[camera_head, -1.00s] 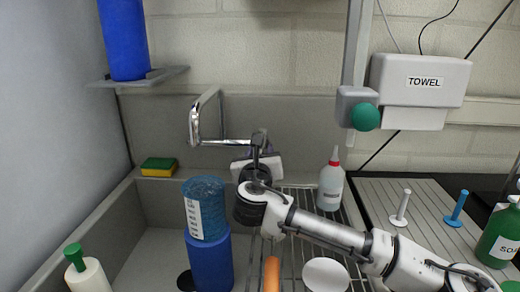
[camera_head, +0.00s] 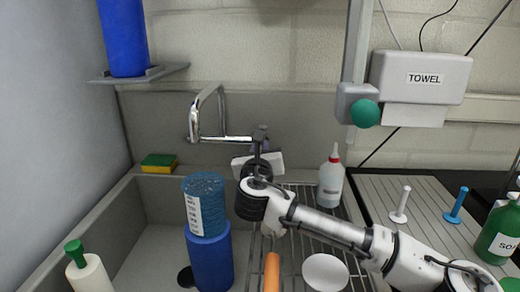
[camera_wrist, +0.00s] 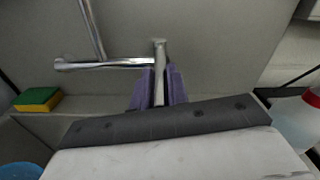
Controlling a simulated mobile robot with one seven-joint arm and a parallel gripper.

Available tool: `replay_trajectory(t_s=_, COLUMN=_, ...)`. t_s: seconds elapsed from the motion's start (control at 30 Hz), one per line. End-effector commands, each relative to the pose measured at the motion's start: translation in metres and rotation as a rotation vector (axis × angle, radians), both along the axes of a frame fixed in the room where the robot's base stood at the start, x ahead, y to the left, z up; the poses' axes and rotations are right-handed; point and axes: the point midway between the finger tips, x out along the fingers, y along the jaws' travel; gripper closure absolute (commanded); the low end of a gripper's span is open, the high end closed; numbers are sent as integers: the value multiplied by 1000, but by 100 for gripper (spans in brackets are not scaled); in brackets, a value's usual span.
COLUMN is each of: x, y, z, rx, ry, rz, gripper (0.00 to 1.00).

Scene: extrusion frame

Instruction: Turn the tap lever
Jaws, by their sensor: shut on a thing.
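The chrome tap (camera_head: 193,122) stands at the back wall over the sink, with a bent spout and a horizontal pipe. It also shows in the wrist view (camera_wrist: 100,65). The tap lever (camera_wrist: 160,62) is a short chrome bar at the right end of that pipe. My gripper (camera_wrist: 158,90) has its purple fingers on both sides of the lever and is shut on it. In the head view my gripper (camera_head: 262,138) is at the pipe's right end, and my wrist hides most of the lever.
A blue cylinder (camera_head: 210,262) with a blue mesh roll (camera_head: 207,190) on it stands in the sink. A sponge (camera_head: 159,163) lies on the left ledge. A white bottle (camera_head: 331,184) stands right of my wrist, near the wire rack (camera_head: 300,236). The towel dispenser (camera_head: 420,80) hangs at upper right.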

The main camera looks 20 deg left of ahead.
Motion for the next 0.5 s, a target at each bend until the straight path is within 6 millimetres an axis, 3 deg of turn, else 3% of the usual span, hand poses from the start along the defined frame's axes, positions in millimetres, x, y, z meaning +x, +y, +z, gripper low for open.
replay_trajectory(t_s=0.5, x=13, y=-31, z=2, rx=-1, ry=0, rz=246, gripper=100)
